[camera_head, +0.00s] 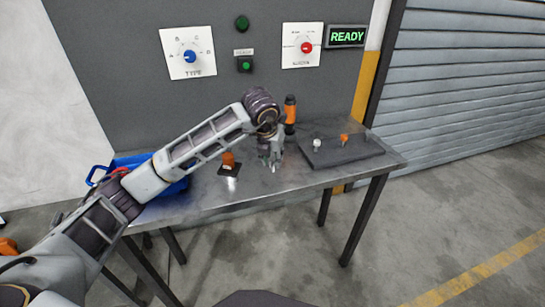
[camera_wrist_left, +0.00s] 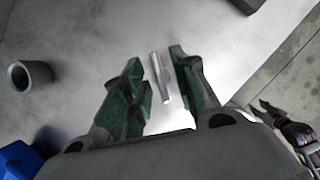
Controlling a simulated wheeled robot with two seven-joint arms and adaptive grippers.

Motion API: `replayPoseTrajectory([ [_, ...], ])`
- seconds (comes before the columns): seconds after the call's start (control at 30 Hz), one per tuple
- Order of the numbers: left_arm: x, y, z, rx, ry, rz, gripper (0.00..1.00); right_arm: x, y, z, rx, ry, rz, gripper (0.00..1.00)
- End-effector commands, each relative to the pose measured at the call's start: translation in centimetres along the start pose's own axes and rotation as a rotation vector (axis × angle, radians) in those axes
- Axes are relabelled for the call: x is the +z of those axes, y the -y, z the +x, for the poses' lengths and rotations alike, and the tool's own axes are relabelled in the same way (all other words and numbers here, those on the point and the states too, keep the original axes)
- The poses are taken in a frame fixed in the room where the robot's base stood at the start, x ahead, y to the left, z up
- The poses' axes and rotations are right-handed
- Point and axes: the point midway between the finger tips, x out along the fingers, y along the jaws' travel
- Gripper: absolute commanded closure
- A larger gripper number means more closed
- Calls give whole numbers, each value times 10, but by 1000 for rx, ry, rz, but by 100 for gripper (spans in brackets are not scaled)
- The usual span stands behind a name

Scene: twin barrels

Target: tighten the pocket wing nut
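My left gripper (camera_head: 270,164) hangs over the middle of the metal table, fingers pointing down. In the left wrist view my left gripper (camera_wrist_left: 163,85) is open, its green-padded fingers apart. A thin silver bar (camera_wrist_left: 160,78) shows between the fingers, with a gap on each side. I cannot tell whether it is the wing nut. An orange piece (camera_head: 228,158) stands on a small dark plate (camera_head: 229,170) left of the gripper. A small white piece (camera_head: 317,143) and an orange piece (camera_head: 344,138) are on a dark mat (camera_head: 345,152).
A blue bin (camera_head: 176,187) stands at the table's left end. An orange-and-black upright object (camera_head: 290,110) stands behind the gripper. A grey hollow cylinder (camera_wrist_left: 32,76) shows in the left wrist view. The wall panel has two dials and a READY sign (camera_head: 346,36).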

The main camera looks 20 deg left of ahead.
Motion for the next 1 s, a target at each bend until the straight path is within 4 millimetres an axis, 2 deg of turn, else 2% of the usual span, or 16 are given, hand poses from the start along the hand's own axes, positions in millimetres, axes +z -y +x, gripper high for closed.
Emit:
replayPoseTrajectory([
  [0.2,0,0,0,0,0,0,73,-3,0,0,0,-5,0,60],
  [0.4,0,0,0,0,0,0,98,-7,-1,-1,1,-13,0,60],
  [0.43,0,0,0,0,0,0,100,-7,-1,-1,1,-14,0,60],
  [0.83,0,0,0,-16,1,35,100,-9,-1,-2,1,-10,-1,60],
  [1.0,1,-1,0,-39,2,93,100,-13,1,-9,-2,-14,-2,60],
])
